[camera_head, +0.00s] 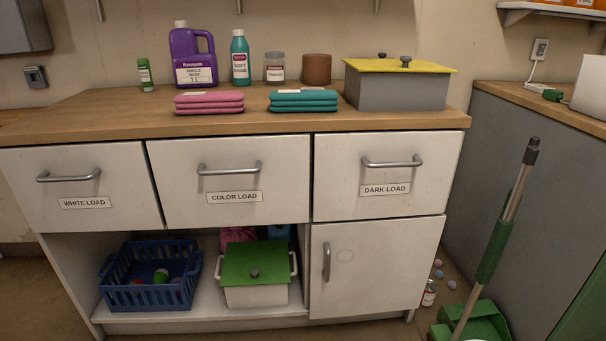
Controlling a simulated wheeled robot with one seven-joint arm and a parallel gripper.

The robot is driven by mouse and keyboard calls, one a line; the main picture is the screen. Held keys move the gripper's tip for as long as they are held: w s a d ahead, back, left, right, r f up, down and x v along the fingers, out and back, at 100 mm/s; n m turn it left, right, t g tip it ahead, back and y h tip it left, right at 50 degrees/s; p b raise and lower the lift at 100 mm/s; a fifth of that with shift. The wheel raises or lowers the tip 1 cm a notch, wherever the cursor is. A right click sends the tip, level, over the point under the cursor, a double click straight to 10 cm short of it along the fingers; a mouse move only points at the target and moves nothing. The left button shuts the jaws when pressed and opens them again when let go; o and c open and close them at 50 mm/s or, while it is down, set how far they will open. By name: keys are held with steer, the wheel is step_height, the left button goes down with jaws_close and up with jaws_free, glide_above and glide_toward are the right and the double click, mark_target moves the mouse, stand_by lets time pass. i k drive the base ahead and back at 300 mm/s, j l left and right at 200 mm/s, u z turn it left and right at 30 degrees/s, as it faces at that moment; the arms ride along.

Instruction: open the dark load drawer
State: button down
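The dark load drawer (347,205) is the right one of three white drawers under the wooden counter. Its front looks flush with the cabinet, so it appears shut. It has a curved metal bar handle (392,163) near the top of its front and a "DARK LOAD" label (385,189) below the handle. Nothing stands in front of the handle. My gripper is not in this view.
The color load drawer (232,215) and white load drawer (85,221) are to the left. Below the dark load drawer is a cabinet door (380,280) with a vertical handle. A broom (500,230) and green dustpan (480,325) stand on the right, before a grey side unit (540,190).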

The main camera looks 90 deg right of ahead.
mark_target(357, 174)
steer(key=z, duration=3.7)
